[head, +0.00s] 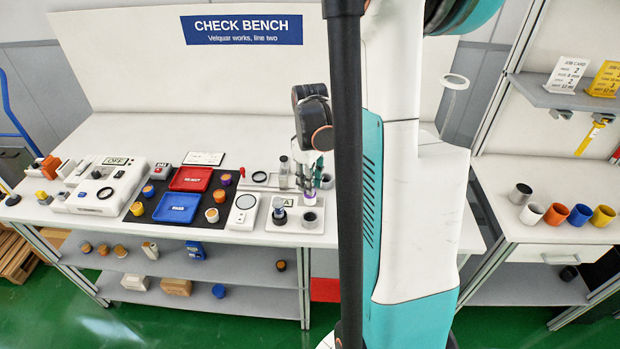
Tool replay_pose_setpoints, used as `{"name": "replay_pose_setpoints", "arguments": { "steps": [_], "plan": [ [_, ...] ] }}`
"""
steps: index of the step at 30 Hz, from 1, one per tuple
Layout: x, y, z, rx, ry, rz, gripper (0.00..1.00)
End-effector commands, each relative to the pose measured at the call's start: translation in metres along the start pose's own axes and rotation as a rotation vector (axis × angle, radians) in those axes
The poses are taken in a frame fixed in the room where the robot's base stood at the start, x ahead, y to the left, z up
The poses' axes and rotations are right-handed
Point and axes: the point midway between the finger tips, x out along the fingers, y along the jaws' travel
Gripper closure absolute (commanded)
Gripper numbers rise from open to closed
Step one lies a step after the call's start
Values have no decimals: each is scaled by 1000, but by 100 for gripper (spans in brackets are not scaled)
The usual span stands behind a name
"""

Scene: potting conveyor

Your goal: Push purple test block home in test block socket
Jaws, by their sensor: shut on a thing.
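My gripper (309,186) points down over the right part of the check bench, partly hidden by my own arm and the dark column. It is shut on a small purple block (310,198), of which only a little shows below the fingers. The purple block appears just above or behind this socket in the picture. I cannot tell whether it is in the socket or how deep.
A dark mat holds a red tray (191,179), a blue tray (177,207) and several small round pieces. A white dial device (243,210) stands left of the fixture. Grey cylinders (284,166) stand close to my gripper. Several cups (557,214) stand on the right-hand bench.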

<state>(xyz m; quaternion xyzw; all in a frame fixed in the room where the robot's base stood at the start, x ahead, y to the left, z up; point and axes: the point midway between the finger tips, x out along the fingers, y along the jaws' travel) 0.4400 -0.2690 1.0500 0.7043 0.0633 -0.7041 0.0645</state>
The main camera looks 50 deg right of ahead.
Motion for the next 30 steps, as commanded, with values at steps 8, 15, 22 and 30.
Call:
{"name": "replay_pose_setpoints", "arguments": {
  "steps": [8,15,22,30],
  "plan": [
    [12,0,0,-1,0,0,100],
    [27,0,0,-2,0,0,100],
    [42,0,0,-2,0,0,100],
    [53,0,0,-2,0,0,100]
  ]
}}
